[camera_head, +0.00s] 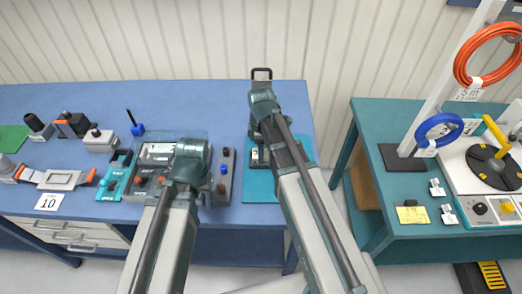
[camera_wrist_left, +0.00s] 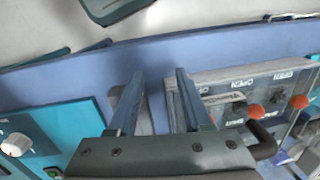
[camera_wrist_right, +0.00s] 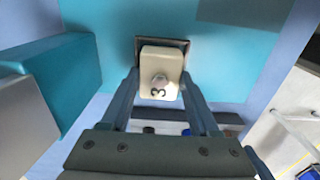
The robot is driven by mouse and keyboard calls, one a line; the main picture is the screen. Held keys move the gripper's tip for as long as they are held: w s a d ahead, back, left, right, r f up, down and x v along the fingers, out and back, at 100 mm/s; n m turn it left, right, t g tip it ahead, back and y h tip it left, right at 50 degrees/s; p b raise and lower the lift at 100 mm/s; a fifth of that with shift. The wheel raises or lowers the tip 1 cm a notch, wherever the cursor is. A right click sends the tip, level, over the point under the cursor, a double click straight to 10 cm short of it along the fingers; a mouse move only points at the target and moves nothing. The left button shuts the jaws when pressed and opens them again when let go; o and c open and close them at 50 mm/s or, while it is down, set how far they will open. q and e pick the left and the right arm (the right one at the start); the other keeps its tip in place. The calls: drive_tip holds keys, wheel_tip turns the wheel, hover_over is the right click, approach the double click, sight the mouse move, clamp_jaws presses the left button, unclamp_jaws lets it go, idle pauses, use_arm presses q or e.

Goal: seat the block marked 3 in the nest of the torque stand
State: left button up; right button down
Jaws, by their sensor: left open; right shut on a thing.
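The cream block marked 3 (camera_wrist_right: 160,66) is between the fingers of my right gripper (camera_wrist_right: 160,84), which is shut on it. The 3 and a round knob on its top face the right wrist camera. A dark square nest (camera_wrist_right: 178,43) in the teal torque stand (camera_wrist_right: 228,62) shows just behind and under the block. I cannot tell whether the block is in the nest or just above it. In the head view the stand (camera_head: 262,198) is mostly behind my right arm. My left gripper (camera_wrist_left: 160,74) is open and empty, near a panel with orange knobs.
A raised teal and grey part (camera_wrist_right: 55,75) stands left of the block in the right wrist view. The panel fixture (camera_head: 158,150) and a grey rack (camera_head: 223,180) are left of the stand. A teal bench with cable reels (camera_head: 438,130) is at the right, past a gap.

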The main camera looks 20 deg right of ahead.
drive_tip(key=shift+c, duration=0.2)
unclamp_jaws()
use_arm(q)
drive_tip(key=shift+r, duration=0.15)
use_arm(e)
drive_tip(key=shift+r, duration=0.15)
use_arm(q)
wheel_tip(320, 180, up, 14)
drive_tip(key=p, duration=1.3)
drive_tip(key=shift+f+p, duration=0.2)
drive_tip(key=shift+p, duration=0.2)
use_arm(e)
wheel_tip(320, 180, up, 14)
drive_tip(key=shift+f, duration=0.2)
use_arm(q)
drive_tip(key=shift+s, duration=0.1)
use_arm(e)
drive_tip(key=shift+s+f, duration=0.1)
